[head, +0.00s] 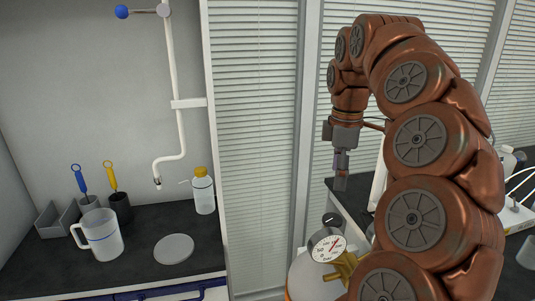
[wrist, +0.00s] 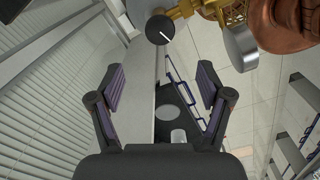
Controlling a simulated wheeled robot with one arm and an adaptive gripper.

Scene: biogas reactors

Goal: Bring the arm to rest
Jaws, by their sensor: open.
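My arm rises at the right of the head view, bends over at the top and points down. My gripper (head: 341,181) hangs at its end, left of the arm, with nothing in its jaws. In the wrist view my gripper (wrist: 158,88) shows two fingers spread wide with an empty gap. A gauge (head: 328,247) with a white dial and brass fitting (head: 347,268) stands below the gripper, apart from it. The brass fitting also shows at the top of the wrist view (wrist: 188,10).
The dark left worktop (head: 140,265) holds a white jug (head: 101,236), a grey disc (head: 174,249), a yellow-capped bottle (head: 203,191) and tools in cups. A white pipe (head: 178,110) hangs above it. Window blinds (head: 255,130) stand behind. Another worktop (head: 348,207) lies behind the arm.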

